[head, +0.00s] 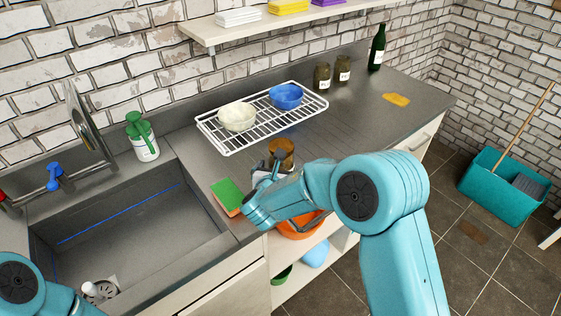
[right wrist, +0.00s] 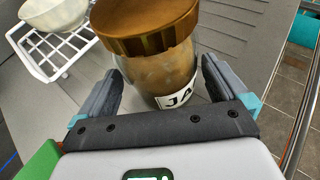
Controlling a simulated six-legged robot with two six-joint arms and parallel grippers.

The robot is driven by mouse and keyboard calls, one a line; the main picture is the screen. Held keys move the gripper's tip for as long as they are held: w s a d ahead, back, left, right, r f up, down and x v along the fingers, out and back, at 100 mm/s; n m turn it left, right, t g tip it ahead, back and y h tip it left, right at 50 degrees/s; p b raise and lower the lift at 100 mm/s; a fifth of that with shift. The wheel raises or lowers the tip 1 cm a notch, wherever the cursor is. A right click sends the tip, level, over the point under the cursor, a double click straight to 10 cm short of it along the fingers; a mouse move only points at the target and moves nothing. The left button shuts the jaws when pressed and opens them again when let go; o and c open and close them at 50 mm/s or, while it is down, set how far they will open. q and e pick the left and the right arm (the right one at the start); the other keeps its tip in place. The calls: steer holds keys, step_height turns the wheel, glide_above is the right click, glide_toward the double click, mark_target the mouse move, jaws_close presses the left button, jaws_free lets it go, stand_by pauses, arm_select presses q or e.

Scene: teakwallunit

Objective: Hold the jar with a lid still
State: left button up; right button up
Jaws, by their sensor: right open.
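The jar with a lid (right wrist: 168,65) stands on the grey counter, with a brown lid (right wrist: 143,22) and a white label reading "JA". In the head view the jar (head: 281,152) is partly hidden behind my right gripper (head: 279,160). In the right wrist view my right gripper (right wrist: 160,88) is open, with one finger on each side of the jar's lower body. I cannot tell whether either finger touches the glass. My left gripper is not in view; only part of my left arm shows at the lower left.
A white wire rack (head: 262,117) with a cream bowl (head: 238,117) and a blue bowl (head: 286,96) lies behind the jar. A green and orange sponge (head: 228,197) lies left of my right gripper, by the sink (head: 130,240). Two jars (head: 322,77) and a dark bottle (head: 377,48) stand farther back.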

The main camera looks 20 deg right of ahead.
steer(key=shift+w+d+f, duration=0.25)
steer(key=shift+w+d, duration=0.1)
steer(key=shift+w, duration=0.25)
steer(key=shift+w+d, duration=0.1)
steer(key=shift+d, duration=0.05)
steer(key=shift+f, duration=0.1)
steer(key=c, duration=1.1)
